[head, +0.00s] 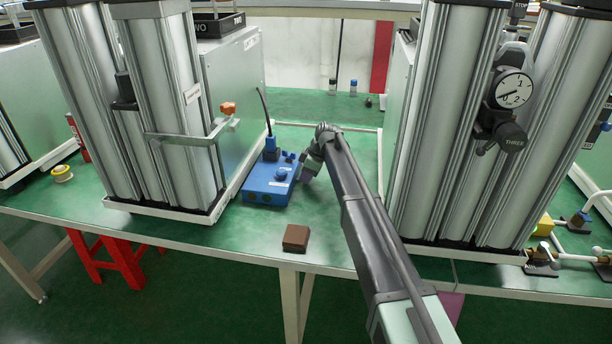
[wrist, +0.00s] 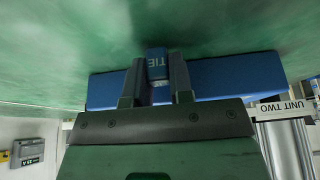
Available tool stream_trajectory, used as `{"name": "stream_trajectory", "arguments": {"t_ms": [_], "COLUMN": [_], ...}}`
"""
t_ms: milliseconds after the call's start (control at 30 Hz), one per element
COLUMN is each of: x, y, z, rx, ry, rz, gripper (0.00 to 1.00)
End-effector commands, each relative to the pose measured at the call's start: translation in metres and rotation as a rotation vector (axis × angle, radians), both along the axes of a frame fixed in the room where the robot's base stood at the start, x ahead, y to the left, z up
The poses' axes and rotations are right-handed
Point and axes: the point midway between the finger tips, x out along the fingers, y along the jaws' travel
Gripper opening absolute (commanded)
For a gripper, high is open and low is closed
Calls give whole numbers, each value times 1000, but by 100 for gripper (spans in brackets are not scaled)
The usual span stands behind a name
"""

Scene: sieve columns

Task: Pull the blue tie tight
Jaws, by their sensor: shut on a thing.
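The blue tie (wrist: 157,62), marked "TIE", stands between the two fingers of my gripper (wrist: 157,85) in the wrist view. My gripper is shut on it. A larger blue box (wrist: 235,78) lies right behind it. In the head view the blue box (head: 268,186) sits on the green bench between the two column units. My gripper (head: 300,170) is at the right side of the box, low over the bench. The tie is hard to make out there, and the wrist hides part of that side.
A brown block (head: 296,238) lies near the bench's front edge. A blue plug-like piece with a black cable (head: 271,144) stands behind the box. Metal columns (head: 170,110) with an orange-handled bar (head: 228,108) stand left; columns with a dial (head: 513,90) stand right.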

Motion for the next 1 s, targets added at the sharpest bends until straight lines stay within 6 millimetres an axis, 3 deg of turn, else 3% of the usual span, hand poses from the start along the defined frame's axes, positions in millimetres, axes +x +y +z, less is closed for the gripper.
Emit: {"name": "stream_trajectory", "arguments": {"t_ms": [233, 500, 533, 667, 1000], "x": [-4, -4, -4, -4, -4], "y": [-31, -34, -34, -34, -34], "z": [0, 0, 0, 0, 4], "rx": [0, -3, -3, -2, -1], "ry": [-1, 1, 1, 1, 0], "rz": [-1, -1, -1, -1, 0], "gripper": [0, 0, 26, 45, 47]}}
